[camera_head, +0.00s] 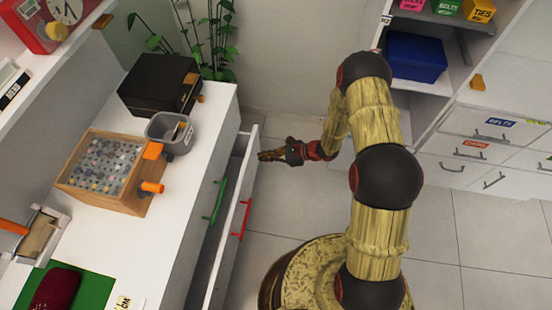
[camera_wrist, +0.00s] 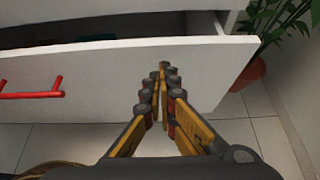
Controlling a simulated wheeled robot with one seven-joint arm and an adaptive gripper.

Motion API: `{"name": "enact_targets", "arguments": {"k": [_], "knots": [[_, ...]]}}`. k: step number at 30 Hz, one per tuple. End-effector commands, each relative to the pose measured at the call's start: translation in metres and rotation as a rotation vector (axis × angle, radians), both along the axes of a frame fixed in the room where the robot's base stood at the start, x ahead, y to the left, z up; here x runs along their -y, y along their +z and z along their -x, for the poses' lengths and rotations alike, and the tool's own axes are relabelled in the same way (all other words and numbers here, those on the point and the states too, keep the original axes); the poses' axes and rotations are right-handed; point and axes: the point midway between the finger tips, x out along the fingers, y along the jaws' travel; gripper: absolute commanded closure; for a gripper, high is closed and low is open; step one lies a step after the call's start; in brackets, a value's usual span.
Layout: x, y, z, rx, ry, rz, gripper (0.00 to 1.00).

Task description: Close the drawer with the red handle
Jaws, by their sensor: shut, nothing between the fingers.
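The drawer with the red handle is pulled partly out of the white cabinet; its white front (camera_head: 231,235) stands away from the cabinet face in the head view. Its red handle (camera_head: 241,221) is on the outer side. In the wrist view the drawer front (camera_wrist: 120,75) crosses the picture, with the red handle (camera_wrist: 32,90) at the left and a dark gap behind its top edge. My gripper (camera_head: 264,155) is shut and empty. It is beside the far end of the drawer front, away from the handle; in the wrist view the fingertips (camera_wrist: 162,70) overlap the front's right part. I cannot tell whether they touch it.
A green handle (camera_head: 215,201) marks another drawer in the same cabinet. The counter above holds a black box (camera_head: 160,84), a grey bin (camera_head: 170,134) and a wooden tray (camera_head: 125,200). A potted plant (camera_head: 210,35) stands behind. Tiled floor is free between the cabinet and my arm.

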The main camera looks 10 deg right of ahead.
Motion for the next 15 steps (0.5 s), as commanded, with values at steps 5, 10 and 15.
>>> {"name": "enact_targets", "arguments": {"k": [5,10,15], "knots": [[-0.017,0.0,-0.007,0.001,0.001,0.0,1.0],[-0.023,0.001,-0.009,0.0,-0.001,0.0,1.0],[-0.023,0.001,-0.009,0.001,-0.001,-0.001,1.0]]}}
